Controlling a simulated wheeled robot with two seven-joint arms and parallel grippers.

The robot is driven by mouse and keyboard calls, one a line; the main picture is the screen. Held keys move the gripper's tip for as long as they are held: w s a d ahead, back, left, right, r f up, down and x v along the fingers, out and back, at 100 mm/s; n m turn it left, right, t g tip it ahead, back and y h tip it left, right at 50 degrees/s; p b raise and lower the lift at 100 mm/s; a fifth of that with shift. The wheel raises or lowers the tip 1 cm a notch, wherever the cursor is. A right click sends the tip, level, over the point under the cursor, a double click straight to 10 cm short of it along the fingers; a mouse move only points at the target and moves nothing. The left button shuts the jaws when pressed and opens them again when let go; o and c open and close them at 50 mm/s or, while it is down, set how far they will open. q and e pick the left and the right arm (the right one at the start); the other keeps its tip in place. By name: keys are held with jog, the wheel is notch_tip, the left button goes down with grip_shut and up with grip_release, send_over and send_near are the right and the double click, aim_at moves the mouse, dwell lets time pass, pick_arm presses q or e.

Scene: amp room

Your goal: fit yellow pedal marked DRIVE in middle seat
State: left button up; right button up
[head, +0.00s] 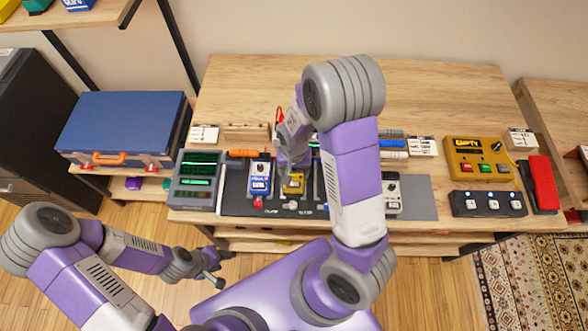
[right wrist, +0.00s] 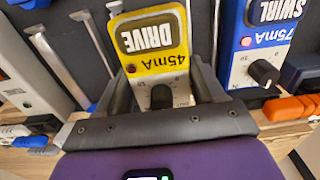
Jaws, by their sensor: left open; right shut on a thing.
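The yellow DRIVE pedal (head: 292,184) is over the dark pedal board (head: 236,203), right of the blue pedal (head: 260,178). In the right wrist view the yellow pedal (right wrist: 152,45) shows its DRIVE label and 45mA mark upside down. My right gripper (head: 293,166) reaches down from above and is shut on it; its fingers (right wrist: 160,90) flank the pedal's knob end. I cannot tell whether the pedal's underside rests fully in the seat. My left gripper (head: 216,282) is open and empty, low in front of the table.
The blue SWIRL pedal (right wrist: 262,45) stands close beside the held pedal. Thin grey dividers (right wrist: 92,45) run along its other side. A white pedal (head: 393,190) is farther right. A meter (head: 194,180) stands left of the board. My right arm hides part of the board.

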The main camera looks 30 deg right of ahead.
jog(key=shift+f+b, duration=0.5)
jog(key=shift+f, duration=0.15)
dwell(0.6)
